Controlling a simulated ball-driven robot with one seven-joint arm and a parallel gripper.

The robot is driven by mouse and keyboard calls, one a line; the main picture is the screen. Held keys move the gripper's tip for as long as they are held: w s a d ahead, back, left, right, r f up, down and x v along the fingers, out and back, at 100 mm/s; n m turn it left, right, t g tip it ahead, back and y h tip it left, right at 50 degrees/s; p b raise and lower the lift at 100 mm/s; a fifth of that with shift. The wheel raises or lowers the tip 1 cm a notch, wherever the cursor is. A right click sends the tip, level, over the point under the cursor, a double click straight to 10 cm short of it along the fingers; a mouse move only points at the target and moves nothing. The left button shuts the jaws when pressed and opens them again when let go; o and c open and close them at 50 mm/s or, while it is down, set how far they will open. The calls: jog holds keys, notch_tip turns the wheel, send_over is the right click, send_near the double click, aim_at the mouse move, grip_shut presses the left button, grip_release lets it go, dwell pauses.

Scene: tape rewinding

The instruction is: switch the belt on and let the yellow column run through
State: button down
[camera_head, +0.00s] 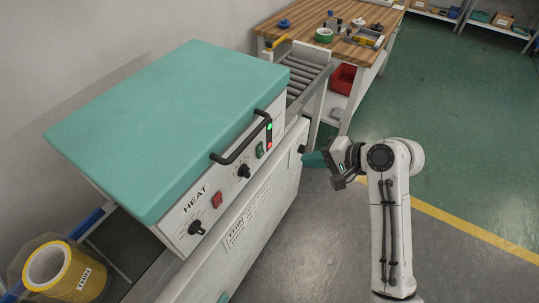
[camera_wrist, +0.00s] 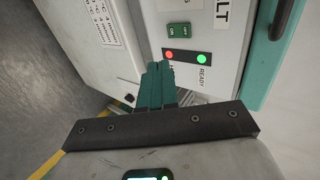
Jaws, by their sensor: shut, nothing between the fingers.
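The yellow column (camera_head: 62,272), a roll-like stack with a THIN label and clear film round it, stands at the left end of the machine. The machine (camera_head: 165,130) has a teal hood and a white front panel. A green ON/OFF switch (camera_wrist: 178,30) sits beside a partly cut-off label ending in LT; it also shows in the head view (camera_head: 260,150). My gripper (camera_head: 308,160) is shut and empty, right of the panel. In the wrist view its teal fingers (camera_wrist: 157,70) are together, below the switch and apparently apart from it.
A red lamp (camera_wrist: 169,56) and a green READY lamp (camera_wrist: 202,59) are lit. A red switch (camera_head: 216,199) and black knobs sit on the panel; a black handle (camera_head: 240,143) juts from the hood. A roller conveyor (camera_head: 303,75) leads to a wooden bench (camera_head: 300,20). Floor at right is clear.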

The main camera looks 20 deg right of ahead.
aim_at(261, 151)
jog(key=w+r+x, duration=0.1)
jog(key=x, duration=1.2)
jog(key=shift+a+r+p, duration=0.2)
jog(key=shift+a+p, duration=0.2)
jog(key=shift+w, duration=0.1)
